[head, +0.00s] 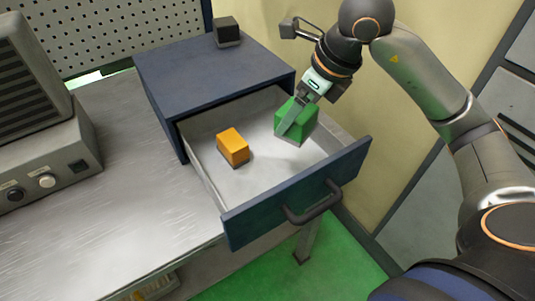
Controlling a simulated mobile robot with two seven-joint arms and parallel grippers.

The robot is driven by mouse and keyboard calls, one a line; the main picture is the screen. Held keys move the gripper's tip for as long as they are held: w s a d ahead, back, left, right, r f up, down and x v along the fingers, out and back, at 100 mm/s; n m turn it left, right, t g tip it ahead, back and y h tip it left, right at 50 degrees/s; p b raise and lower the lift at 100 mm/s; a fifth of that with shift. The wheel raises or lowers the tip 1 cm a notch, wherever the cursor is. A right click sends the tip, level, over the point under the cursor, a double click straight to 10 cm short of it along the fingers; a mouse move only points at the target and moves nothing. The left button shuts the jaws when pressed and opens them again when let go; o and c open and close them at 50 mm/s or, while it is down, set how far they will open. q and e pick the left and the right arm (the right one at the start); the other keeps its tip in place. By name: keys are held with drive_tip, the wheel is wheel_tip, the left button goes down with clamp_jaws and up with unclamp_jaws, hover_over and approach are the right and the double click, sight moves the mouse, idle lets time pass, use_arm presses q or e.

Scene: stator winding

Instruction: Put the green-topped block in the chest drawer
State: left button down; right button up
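The green-topped block (306,123) has a green top and a grey lower edge. My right gripper (287,125) reaches down from above with a finger along the block's near side and appears shut on it. The far finger is hidden. The block is over the right part of the open chest drawer (208,185); I cannot tell whether it touches the floor. The chest (205,75) is dark blue, and its drawer is pulled out toward the front. My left gripper is not in view.
An orange-topped block (233,146) lies in the left part of the drawer. A black-topped block (227,31) stands on the chest. A grey machine with knobs (45,150) is at the left. The drawer front has a dark handle (314,205).

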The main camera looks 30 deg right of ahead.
sight(310, 128)
wheel_tip(310, 128, down, 9)
drive_tip(key=shift+f+b, duration=0.2)
drive_tip(key=shift+b, duration=0.35)
drive_tip(key=shift+f, duration=0.2)
drive_tip(key=o, duration=1.6)
drive_tip(key=shift+c, duration=0.2)
drive_tip(key=shift+r, duration=0.15)
drive_tip(key=shift+r, duration=0.2)
drive_tip(key=p+v, duration=0.1)
drive_tip(key=v, duration=1)
drive_tip(key=shift+s+d+r, duration=0.1)
drive_tip(key=shift+s+r, duration=0.1)
drive_tip(key=shift+r, duration=0.1)
